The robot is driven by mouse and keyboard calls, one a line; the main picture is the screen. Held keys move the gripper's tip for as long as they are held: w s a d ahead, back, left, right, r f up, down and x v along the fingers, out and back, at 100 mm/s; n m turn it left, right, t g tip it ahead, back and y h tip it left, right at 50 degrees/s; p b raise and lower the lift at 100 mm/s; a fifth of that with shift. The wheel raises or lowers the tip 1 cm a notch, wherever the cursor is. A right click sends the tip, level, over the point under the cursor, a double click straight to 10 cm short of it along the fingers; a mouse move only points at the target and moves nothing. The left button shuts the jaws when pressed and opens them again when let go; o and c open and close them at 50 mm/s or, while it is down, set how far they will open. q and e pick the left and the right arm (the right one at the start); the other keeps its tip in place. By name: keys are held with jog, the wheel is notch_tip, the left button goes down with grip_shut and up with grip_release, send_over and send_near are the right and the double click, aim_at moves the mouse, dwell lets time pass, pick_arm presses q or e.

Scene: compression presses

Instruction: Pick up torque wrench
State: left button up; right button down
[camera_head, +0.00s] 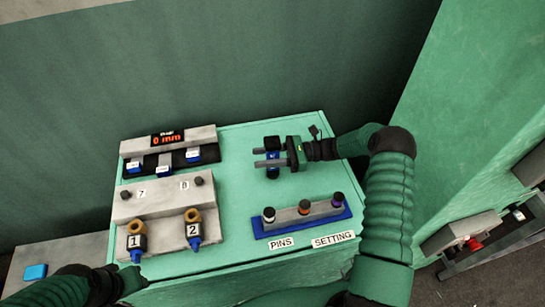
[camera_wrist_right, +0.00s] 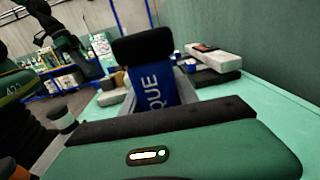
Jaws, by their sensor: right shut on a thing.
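The torque wrench (camera_head: 273,155) is a blue tool with a black end, at the back middle of the green table. My right gripper (camera_head: 268,158) is shut on it, with the grey fingers on either side of its blue body. In the right wrist view the wrench (camera_wrist_right: 152,88) shows a black head above a blue body with white letters "QUE"; its lower part is hidden behind my gripper's housing. My left gripper (camera_head: 130,281) is at the table's front left corner, below the tool marked 1; its fingers are not clear.
A pin rack (camera_head: 305,214) with several capped pins on a blue base stands in front of the right gripper. Two tool holders marked 1 and 2 (camera_head: 165,222) stand at left. A grey unit with a red display (camera_head: 167,140) is behind them. Table surface between is clear.

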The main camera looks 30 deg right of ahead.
jog(key=shift+w+r, duration=0.1)
notch_tip(320, 180, up, 10)
dwell(0.4)
dwell(0.7)
